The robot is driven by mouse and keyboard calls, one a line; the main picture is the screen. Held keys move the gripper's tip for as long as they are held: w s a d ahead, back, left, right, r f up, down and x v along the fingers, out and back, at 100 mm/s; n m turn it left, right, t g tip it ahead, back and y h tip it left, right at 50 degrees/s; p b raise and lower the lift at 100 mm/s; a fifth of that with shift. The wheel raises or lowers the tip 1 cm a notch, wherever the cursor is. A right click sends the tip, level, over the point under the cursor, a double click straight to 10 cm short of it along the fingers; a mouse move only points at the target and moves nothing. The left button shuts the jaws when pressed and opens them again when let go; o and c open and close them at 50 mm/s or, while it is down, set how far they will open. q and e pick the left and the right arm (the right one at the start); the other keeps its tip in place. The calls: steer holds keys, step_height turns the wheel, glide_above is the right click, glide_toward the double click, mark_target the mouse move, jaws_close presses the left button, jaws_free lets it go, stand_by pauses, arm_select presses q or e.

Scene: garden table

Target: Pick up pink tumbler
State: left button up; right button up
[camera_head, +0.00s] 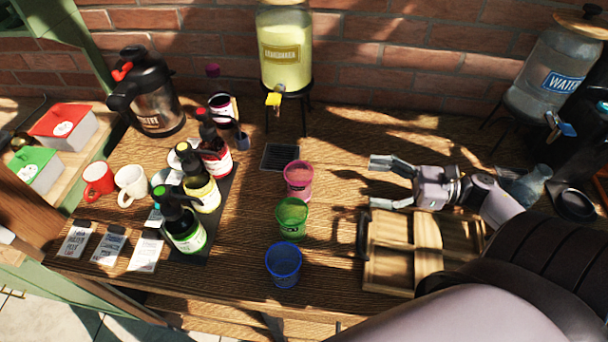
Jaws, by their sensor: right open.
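The pink tumbler (299,181) stands upright on the wooden table, at the back of a short row of tumblers. The green tumbler (292,218) stands just in front of it, and the blue tumbler (284,264) is nearest the table's front edge. My right gripper (374,182) comes in from the right with its fingers pointing left. It is open and empty, to the right of the pink tumbler with a gap between them. My left gripper is not in view.
A wooden tray (390,268) lies below my right gripper. Syrup bottles (204,192) stand on a dark mat to the left. A lemonade dispenser (284,55) stands behind, with a dark drip grate (280,157) near the pink tumbler. A water dispenser (553,75) is at the back right.

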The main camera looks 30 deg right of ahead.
mark_target(312, 174)
steer(key=shift+w+f, duration=0.1)
steer(key=shift+w+a, duration=0.25)
steer(key=shift+a, duration=0.1)
steer(key=p+x, duration=0.1)
steer(key=x, duration=0.9)
steer(key=shift+w+a, duration=0.3)
steer(key=shift+w+a+p, duration=0.25)
steer(key=shift+a+p, duration=0.05)
steer(key=x, duration=0.4)
steer(key=shift+w+d+f+p, duration=0.1)
steer(key=shift+w+f+p, duration=0.05)
steer(key=shift+w+p, duration=0.25)
steer(key=shift+w+a+f, duration=0.1)
steer(key=shift+w+a, duration=0.05)
steer(key=shift+a, duration=0.1)
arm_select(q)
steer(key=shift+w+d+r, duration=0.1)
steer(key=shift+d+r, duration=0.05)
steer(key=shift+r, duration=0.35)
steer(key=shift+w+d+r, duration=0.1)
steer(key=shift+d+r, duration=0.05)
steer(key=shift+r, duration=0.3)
arm_select(e)
steer(key=shift+c, duration=0.2)
